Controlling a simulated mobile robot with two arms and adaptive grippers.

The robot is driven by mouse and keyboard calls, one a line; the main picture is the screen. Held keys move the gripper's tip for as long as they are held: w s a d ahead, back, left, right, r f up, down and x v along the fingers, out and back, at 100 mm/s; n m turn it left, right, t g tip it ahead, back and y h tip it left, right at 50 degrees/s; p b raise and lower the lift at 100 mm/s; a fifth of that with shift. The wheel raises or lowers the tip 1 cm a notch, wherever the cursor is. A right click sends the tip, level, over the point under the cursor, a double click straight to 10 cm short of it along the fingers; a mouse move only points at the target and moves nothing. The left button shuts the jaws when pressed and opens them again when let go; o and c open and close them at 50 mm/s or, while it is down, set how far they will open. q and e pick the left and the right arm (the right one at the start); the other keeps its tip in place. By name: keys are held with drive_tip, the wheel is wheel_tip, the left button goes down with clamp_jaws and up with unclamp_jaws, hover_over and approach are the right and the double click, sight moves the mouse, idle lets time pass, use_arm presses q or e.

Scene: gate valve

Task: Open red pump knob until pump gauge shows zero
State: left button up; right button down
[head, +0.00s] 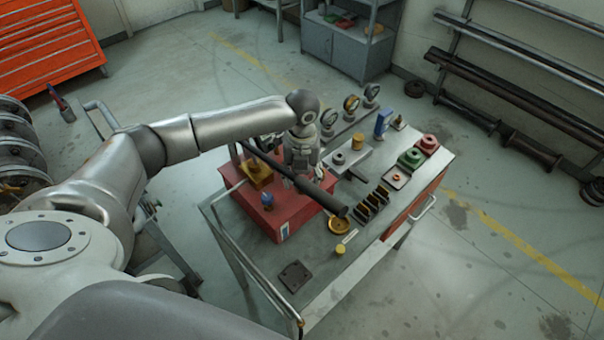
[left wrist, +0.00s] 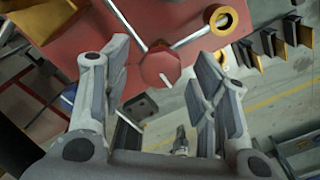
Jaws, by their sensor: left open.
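The red pump (head: 275,215) sits on the cart top, with a long black handle bar (head: 318,193) slanting across it. My left gripper (head: 300,178) reaches down over the pump. In the left wrist view my left gripper (left wrist: 163,62) is open and empty. A red octagonal piece that looks like the knob (left wrist: 160,69) shows between the fingertips, apart from both, with thin metal rods near it. The knob is hidden in the head view. Dial gauges (head: 350,103) stand at the cart's back; I cannot read them or tell which is the pump's. My right gripper is not in view.
On the cart (head: 330,285) stand a brass dish (head: 338,226), dark upright plates (head: 371,204), and green (head: 410,158) and red (head: 428,143) parts. An orange tool cabinet (head: 50,45) stands far left.

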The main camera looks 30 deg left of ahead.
use_arm(q)
drive_tip(key=c, duration=1)
drive_tip(key=n+p, duration=0.1)
drive_tip(key=p, duration=0.1)
drive_tip(key=n+p, duration=0.2)
drive_tip(key=shift+r+n, duration=0.25)
drive_tip(key=shift+n, duration=0.05)
drive_tip(key=n+p, duration=0.4)
drive_tip(key=n, duration=0.1)
drive_tip(key=shift+w+f, duration=0.1)
drive_tip(key=shift+n+p, duration=0.35)
drive_tip(key=shift+n, duration=0.75)
drive_tip(key=n, duration=0.2)
drive_tip(key=shift+f+n, duration=0.1)
drive_tip(key=shift+n, duration=0.3)
drive_tip(key=n, duration=0.3)
drive_tip(key=shift+n, duration=1.9)
